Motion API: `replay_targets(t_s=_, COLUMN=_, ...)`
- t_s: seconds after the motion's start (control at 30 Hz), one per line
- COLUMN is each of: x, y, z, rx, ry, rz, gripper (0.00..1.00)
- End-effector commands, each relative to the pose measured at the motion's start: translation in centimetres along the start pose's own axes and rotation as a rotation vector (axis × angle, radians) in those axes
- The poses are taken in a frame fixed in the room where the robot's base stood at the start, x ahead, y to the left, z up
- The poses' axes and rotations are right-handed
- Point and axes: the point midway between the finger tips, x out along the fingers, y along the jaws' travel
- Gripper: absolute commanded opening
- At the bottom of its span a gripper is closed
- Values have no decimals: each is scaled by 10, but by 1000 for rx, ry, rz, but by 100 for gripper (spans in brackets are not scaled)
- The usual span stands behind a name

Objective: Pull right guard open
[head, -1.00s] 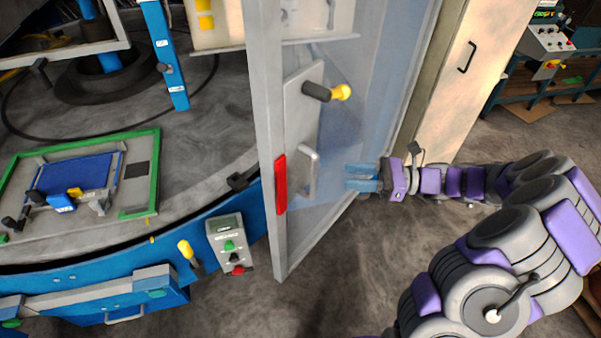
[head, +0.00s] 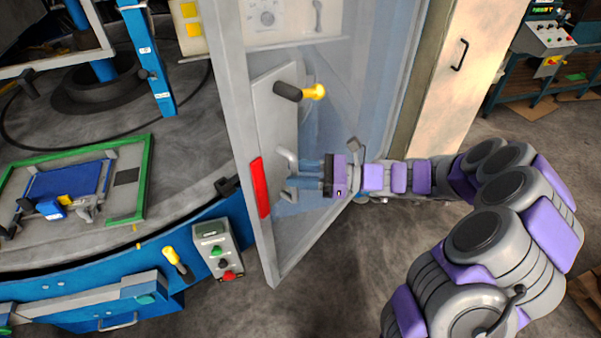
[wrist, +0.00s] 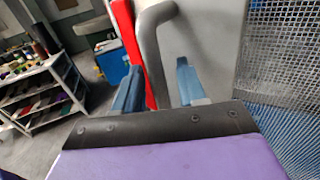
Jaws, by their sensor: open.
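The right guard (head: 235,150) is a tall, grey-framed, see-through panel standing upright beside the round machine table. Its plate carries a grey D-shaped handle (head: 287,160), a red strip (head: 259,187) and a dark latch lever with a yellow knob (head: 318,92). My gripper (head: 297,177) is open at the handle, its blue fingers pointing left. In the wrist view the handle (wrist: 151,50) runs between the two open fingers (wrist: 158,88), with the red strip (wrist: 130,45) on its left. Whether either finger touches the handle I cannot tell.
A control box (head: 216,250) and a yellow-tipped lever (head: 174,257) sit on the blue machine rim, left of the guard. A beige cabinet (head: 455,90) stands behind my arm. Bare floor lies below the guard. A shelf rack (wrist: 40,90) shows in the wrist view.

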Motion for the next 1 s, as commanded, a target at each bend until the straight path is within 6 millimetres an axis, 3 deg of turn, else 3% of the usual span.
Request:
replay_targets(t_s=0.1, x=5, y=1, z=0, rx=0, ry=5, rz=1, gripper=41)
replay_targets(t_s=0.53, x=-2, y=0, z=0, rx=-1, ry=0, rz=0, gripper=0)
replay_targets(t_s=1.0, x=-7, y=-4, z=0, rx=-2, ry=-1, rz=-9, gripper=0)
